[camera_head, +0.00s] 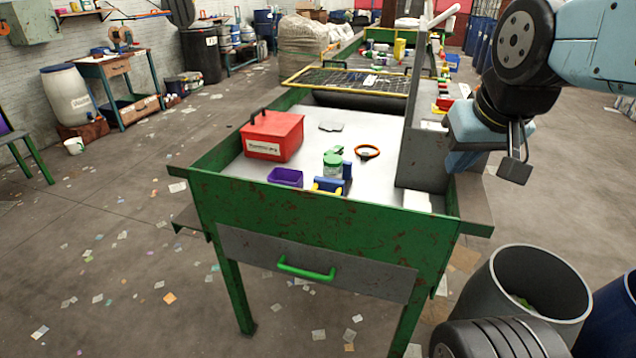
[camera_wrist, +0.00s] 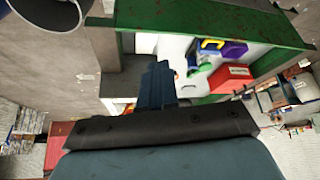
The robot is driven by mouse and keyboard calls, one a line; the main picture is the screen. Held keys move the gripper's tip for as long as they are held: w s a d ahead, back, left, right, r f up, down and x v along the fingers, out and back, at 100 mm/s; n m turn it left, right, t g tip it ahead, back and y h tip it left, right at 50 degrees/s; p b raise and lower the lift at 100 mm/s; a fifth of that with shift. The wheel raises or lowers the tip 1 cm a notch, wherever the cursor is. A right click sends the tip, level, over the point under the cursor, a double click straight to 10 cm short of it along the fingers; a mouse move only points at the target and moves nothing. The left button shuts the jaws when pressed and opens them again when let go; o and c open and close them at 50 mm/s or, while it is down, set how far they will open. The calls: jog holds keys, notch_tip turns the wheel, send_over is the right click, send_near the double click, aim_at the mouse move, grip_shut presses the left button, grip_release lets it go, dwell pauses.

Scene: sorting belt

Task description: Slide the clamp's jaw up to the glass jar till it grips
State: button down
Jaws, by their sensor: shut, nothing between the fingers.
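The glass jar (camera_head: 333,171) with a green lid stands near the front of the grey bench top in the head view. The clamp (camera_head: 329,185), blue and yellow, lies at the bench's front edge just before the jar. A blue upright part (camera_head: 347,170) stands close at the jar's right; whether it touches the glass I cannot tell. In the wrist view the clamp (camera_wrist: 212,44) shows small at the upper right. My gripper (camera_head: 458,162) is shut and empty, out at the bench's right side, apart from jar and clamp. Its fingers also show in the wrist view (camera_wrist: 157,82).
A red toolbox (camera_head: 273,136), a purple bin (camera_head: 285,177) and an orange ring (camera_head: 367,151) share the bench top. A grey upright panel (camera_head: 415,140) stands between my gripper and the jar. The green front rim (camera_head: 300,195) is raised. A grey barrel (camera_head: 527,290) stands at lower right.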

jog(key=w+a+f+n+g+h, duration=0.1)
jog(key=w+a+f+n, duration=0.1)
jog(key=w+a+n, duration=0.4)
jog(key=w+a+f+n+g, duration=0.1)
jog(key=w+a+f+n, duration=0.15)
jog(key=w+n, duration=0.7)
jog(key=w+a+f+n, duration=0.2)
jog(key=a+f+n, duration=0.1)
jog(key=a+n, duration=0.1)
jog(key=w+a+f+n, duration=0.2)
jog(key=a+f+n, duration=0.1)
jog(key=n, duration=0.4)
jog(key=w+a+f+n, duration=0.3)
jog(key=a+n, duration=0.2)
jog(key=shift+a+f+n, duration=0.25)
jog(key=shift+w+a+f+g, duration=0.15)
jog(key=shift+f+g, duration=0.15)
jog(key=shift+f, duration=0.2)
jog(key=x, duration=0.9)
jog(key=shift+w, duration=0.15)
